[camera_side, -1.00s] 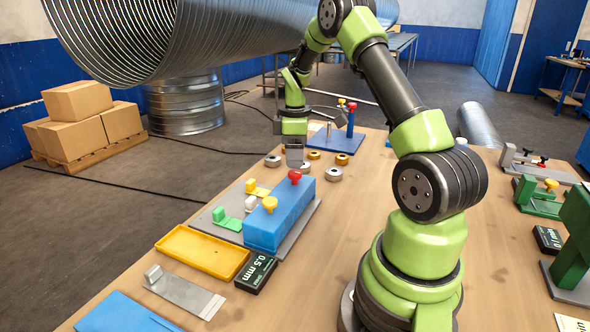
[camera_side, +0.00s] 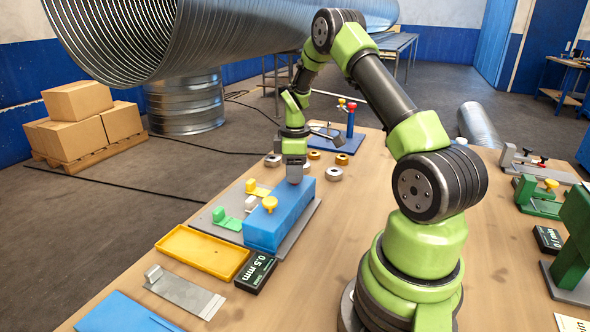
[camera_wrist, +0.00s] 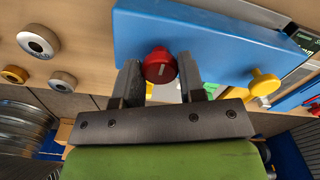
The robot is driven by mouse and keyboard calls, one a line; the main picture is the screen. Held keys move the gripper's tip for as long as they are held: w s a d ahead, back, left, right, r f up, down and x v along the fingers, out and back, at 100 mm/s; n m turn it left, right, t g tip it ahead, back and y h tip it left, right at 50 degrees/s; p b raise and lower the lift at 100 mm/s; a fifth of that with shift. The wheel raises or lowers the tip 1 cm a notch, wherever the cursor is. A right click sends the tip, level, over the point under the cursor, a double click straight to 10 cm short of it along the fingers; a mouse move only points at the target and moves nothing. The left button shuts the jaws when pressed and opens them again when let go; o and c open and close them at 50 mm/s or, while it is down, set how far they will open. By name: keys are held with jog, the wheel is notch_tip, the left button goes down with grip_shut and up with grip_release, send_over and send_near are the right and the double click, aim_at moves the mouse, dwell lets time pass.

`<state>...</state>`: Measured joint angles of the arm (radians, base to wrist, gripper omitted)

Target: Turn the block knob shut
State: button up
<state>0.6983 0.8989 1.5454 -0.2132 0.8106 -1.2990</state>
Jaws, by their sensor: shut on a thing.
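The blue block (camera_side: 282,218) sits on a grey plate at the middle of the table, and its face fills the upper part of the wrist view (camera_wrist: 210,42). A red knob (camera_wrist: 159,66) stands at one end of the block and a yellow knob (camera_wrist: 263,82) at the other. The yellow knob (camera_side: 270,204) also shows in the side view. My gripper (camera_wrist: 163,82) is shut on the red knob, with one finger on each side. In the side view my gripper (camera_side: 294,176) hides the red knob.
Several small rings (camera_side: 334,174) lie just beyond the block. Green, white and yellow clamps (camera_side: 222,217) stand on the plate at its left.

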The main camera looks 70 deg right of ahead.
jog(key=shift+m, duration=0.3)
jog(key=m, duration=0.3)
jog(key=shift+m, duration=0.4)
jog(key=m, duration=0.9)
jog(key=shift+m, duration=2.1)
jog(key=o, duration=0.9)
